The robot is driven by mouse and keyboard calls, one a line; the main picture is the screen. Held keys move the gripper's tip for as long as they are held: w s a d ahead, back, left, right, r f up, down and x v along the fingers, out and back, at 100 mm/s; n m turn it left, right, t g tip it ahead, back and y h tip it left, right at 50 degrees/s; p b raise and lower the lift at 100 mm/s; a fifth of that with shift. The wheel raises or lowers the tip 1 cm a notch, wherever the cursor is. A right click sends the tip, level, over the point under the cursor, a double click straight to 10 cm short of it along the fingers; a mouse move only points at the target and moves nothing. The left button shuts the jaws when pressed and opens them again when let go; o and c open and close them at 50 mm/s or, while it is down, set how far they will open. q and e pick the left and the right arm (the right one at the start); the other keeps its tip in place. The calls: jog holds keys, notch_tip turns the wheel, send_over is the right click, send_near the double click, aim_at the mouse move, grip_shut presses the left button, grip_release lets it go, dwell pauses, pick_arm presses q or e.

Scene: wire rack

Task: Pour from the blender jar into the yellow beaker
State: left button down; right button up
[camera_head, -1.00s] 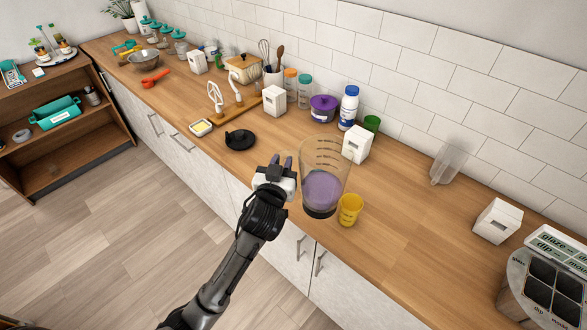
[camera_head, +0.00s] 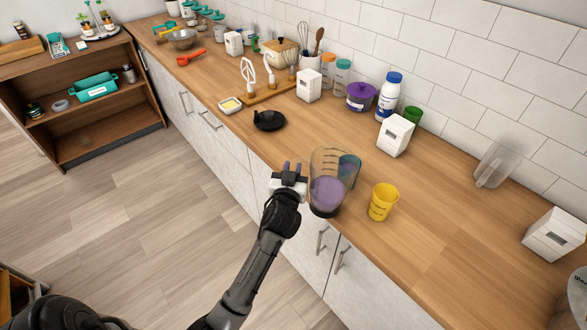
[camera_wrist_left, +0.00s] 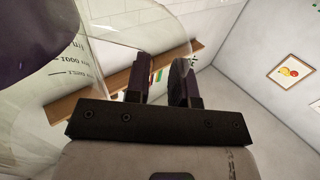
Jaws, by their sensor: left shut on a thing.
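The blender jar (camera_head: 328,192) is clear, with purple contents low inside and a dark base. It looks nearly upright, at the counter's front edge, left of the yellow beaker (camera_head: 383,203). The beaker stands upright on the counter, apart from the jar in the picture. My left gripper (camera_head: 290,170) is shut on the jar at its left side; the exact grip is hard to see. In the left wrist view the jar's clear wall with dark markings (camera_wrist_left: 65,65) fills the left side. My right gripper is not in view.
A black lid (camera_head: 269,120) lies to the left. A clear container (camera_head: 495,165) leans at the wall.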

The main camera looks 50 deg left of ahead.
aim_at(300, 159)
pick_arm(q)
jog(key=shift+w+d+r+m+p, duration=0.1)
jog(key=shift+r+m+p, duration=0.3)
jog(key=shift+r+p, duration=0.3)
jog(key=shift+w+d+r+m+p, duration=0.1)
jog(key=shift+r+m+p, duration=0.3)
jog(key=shift+r+p, duration=0.3)
jog(key=r+m+p, duration=0.1)
jog(key=w+d+m+p, duration=0.1)
jog(key=shift+r+p, duration=0.35)
jog(key=shift+r, duration=0.05)
